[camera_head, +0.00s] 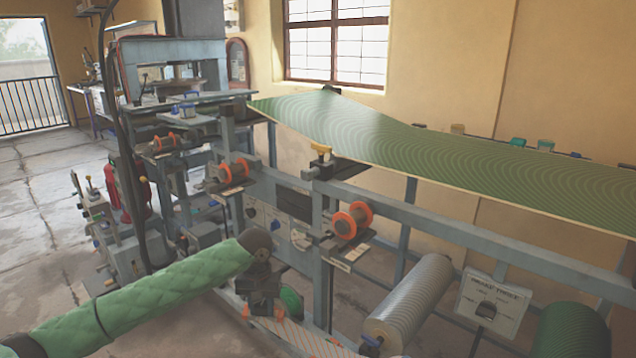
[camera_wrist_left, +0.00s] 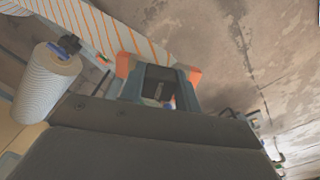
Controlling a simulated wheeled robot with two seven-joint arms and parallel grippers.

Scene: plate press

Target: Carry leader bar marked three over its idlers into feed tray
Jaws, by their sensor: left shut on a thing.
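My left gripper (camera_head: 262,300) hangs low in front of the frame, below the end of my green-sleeved arm. In the left wrist view, its orange-tipped fingers (camera_wrist_left: 158,72) are shut on the leader bar, which is mostly hidden between them. A white web with orange stripes (camera_head: 295,340) runs from the gripper to the lower right; it also shows in the left wrist view (camera_wrist_left: 98,27). Orange-flanged idlers sit on the frame: a near one (camera_head: 350,221), a middle one (camera_head: 234,171) and a far one (camera_head: 166,141). I cannot make out the bar's mark or the feed tray. My right gripper is out of view.
A blue-grey steel frame (camera_head: 500,255) crosses the right side. A green patterned sheet (camera_head: 400,150) stretches above it. A grey striped roll (camera_head: 408,300), a brake panel (camera_head: 492,304) and a green roll (camera_head: 572,332) stand low right. Open floor (camera_head: 45,215) lies left.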

